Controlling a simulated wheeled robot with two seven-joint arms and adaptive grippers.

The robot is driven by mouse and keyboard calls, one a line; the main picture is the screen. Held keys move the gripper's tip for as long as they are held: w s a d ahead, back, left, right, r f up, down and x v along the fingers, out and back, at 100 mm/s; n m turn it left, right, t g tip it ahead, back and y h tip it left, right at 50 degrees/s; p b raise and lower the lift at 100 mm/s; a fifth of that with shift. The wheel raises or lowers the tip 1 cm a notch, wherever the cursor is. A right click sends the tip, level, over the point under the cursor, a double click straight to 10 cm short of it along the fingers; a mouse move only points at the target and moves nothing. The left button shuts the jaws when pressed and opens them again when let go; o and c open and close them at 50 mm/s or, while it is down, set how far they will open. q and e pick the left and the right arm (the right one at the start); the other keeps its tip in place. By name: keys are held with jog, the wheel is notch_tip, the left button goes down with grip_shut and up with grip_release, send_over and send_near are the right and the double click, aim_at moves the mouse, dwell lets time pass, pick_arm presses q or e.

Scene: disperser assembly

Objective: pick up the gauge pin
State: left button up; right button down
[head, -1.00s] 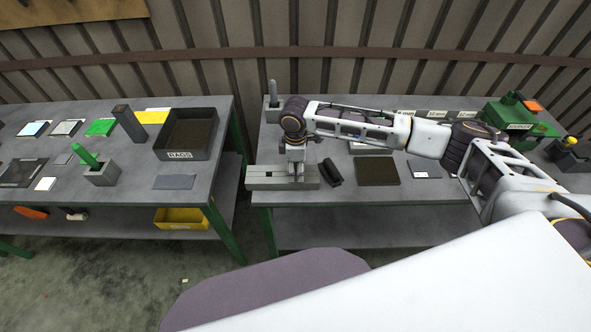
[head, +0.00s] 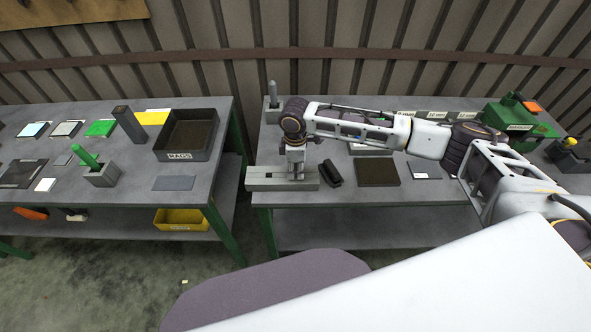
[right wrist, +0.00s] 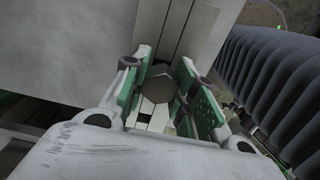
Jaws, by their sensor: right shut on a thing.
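My right gripper (head: 295,174) points down at the grey slotted block (head: 262,179) on the front left of the right table. The pin sits between the green-backed fingers, over the block's pale slotted top (right wrist: 183,35). In the head view the fingers hide the pin. I cannot tell whether its lower end is in the slot or clear of it. My left gripper is not in view.
A grey upright pin in a holder (head: 272,108) stands behind the block. A black ridged piece (head: 332,173) and a dark flat pad (head: 377,173) lie to its right. The left table holds a RAGS bin (head: 187,155) and a green pin (head: 86,158). A gap separates the tables.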

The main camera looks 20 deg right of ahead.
jog(key=shift+r, duration=0.15)
jog(key=shift+r+b, duration=0.55)
jog(key=shift+r, duration=4.35)
jog(key=shift+a, duration=0.15)
